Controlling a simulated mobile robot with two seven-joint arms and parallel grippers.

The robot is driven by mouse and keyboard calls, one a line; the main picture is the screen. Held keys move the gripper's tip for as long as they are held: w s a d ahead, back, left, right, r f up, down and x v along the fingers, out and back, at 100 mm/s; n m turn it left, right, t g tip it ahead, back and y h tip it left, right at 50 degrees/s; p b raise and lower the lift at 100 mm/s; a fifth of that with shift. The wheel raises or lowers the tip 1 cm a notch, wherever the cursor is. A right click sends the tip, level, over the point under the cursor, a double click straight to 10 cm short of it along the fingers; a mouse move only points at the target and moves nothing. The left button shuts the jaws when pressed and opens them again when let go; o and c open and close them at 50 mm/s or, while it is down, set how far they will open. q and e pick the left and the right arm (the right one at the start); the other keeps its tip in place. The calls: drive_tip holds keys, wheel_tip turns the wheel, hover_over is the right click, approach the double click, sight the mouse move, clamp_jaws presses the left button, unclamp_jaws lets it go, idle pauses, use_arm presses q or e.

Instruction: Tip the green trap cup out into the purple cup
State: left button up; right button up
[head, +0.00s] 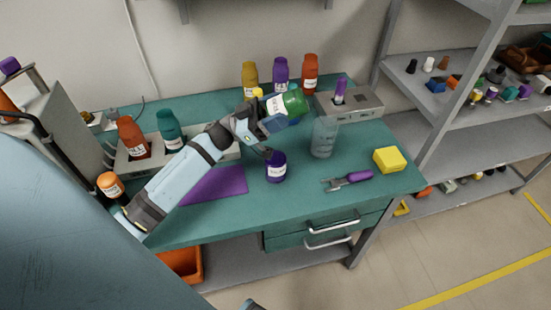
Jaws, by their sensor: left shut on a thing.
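The green trap cup (292,103), with a white label, is held in the air above the back half of the bench, tilted well over on its side. My left gripper (272,121) is shut on it from the left. The dark purple cup (276,170), with a white label, stands upright on the bench, below and in front of the green cup and apart from it. I cannot see the contents of either cup. My right gripper is not clearly in view.
A clear beaker (323,138) stands right of the purple cup. A purple-handled tool (355,178) and yellow block (389,160) lie to the right. A purple mat (215,187) lies left. Yellow (250,80), purple (281,72) and red (310,72) bottles stand behind.

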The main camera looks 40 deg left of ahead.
use_arm(q)
drive_tip(key=shift+a+t+h+b, duration=0.1)
drive_tip(key=shift+t+h+b, duration=0.2)
drive_tip(key=shift+h+b, duration=0.15)
use_arm(e)
drive_tip(key=shift+f, duration=0.4)
use_arm(q)
drive_tip(key=shift+s+h+b, duration=0.1)
drive_tip(key=shift+h+b, duration=0.15)
drive_tip(key=shift+b, duration=0.15)
use_arm(e)
drive_tip(key=shift+w, duration=0.2)
use_arm(q)
drive_tip(key=shift+s+a+f+t+h+b, duration=0.1)
drive_tip(key=shift+a+t+h+b, duration=0.15)
drive_tip(key=shift+h+b, duration=0.4)
use_arm(e)
drive_tip(key=shift+s+f, duration=0.15)
drive_tip(key=shift+f, duration=0.35)
drive_tip(key=shift+a+r, duration=0.1)
drive_tip(key=shift+r, duration=0.05)
